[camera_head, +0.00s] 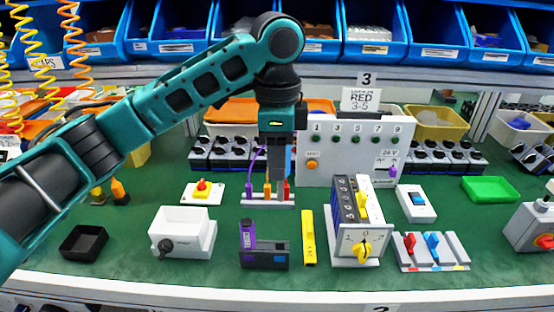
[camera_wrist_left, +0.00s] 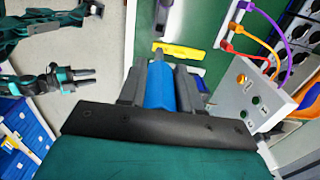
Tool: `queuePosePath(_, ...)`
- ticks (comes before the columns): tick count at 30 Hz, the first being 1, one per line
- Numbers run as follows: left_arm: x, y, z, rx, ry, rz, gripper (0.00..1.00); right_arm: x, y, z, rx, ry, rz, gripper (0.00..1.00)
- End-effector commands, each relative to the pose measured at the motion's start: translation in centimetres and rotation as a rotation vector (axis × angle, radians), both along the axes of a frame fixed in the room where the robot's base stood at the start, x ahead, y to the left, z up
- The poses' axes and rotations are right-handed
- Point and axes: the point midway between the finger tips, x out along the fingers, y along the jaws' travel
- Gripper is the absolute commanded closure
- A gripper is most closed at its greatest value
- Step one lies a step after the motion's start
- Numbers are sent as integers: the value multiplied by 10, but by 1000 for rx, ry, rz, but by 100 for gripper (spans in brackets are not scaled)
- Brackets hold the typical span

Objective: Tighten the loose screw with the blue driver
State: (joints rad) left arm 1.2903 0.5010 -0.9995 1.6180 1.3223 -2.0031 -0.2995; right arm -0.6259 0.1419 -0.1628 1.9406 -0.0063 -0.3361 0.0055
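My left gripper (camera_head: 278,172) points down over the back middle of the bench, near a white rack of purple, orange and red plugs. In the head view the handle is hidden. A white box (camera_head: 196,228) at front left has a dark round part on its front; I cannot tell whether that is the loose screw. My right gripper (camera_wrist_left: 84,77) appears in the wrist view, apparently open and empty, away from the bench.
The plug rack (camera_head: 268,203) stands below the gripper. A white panel (camera_head: 385,150) with sockets and cables rises behind. A rotary switch block (camera_head: 358,248), yellow bar (camera_head: 309,238), black tray (camera_head: 84,243) and green tray (camera_head: 489,189) stand on the green bench. Some mat is clear.

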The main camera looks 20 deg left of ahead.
Motion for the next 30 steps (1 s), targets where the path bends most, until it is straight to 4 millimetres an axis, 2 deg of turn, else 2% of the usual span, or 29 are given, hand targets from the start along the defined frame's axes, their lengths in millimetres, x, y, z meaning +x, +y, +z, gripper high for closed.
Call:
queuePosePath(1,0,0,0,0,0,0,72,0,0,0,0,0,0,63)
queuePosePath(10,0,0,0,-1,0,0,100,0,0,0,0,0,0,63)
queuePosePath(16,0,0,3,-1,0,0,100,0,0,3,0,0,0,63)
queuePosePath(30,0,0,27,0,0,-1,100,0,0,27,-1,0,1,63)
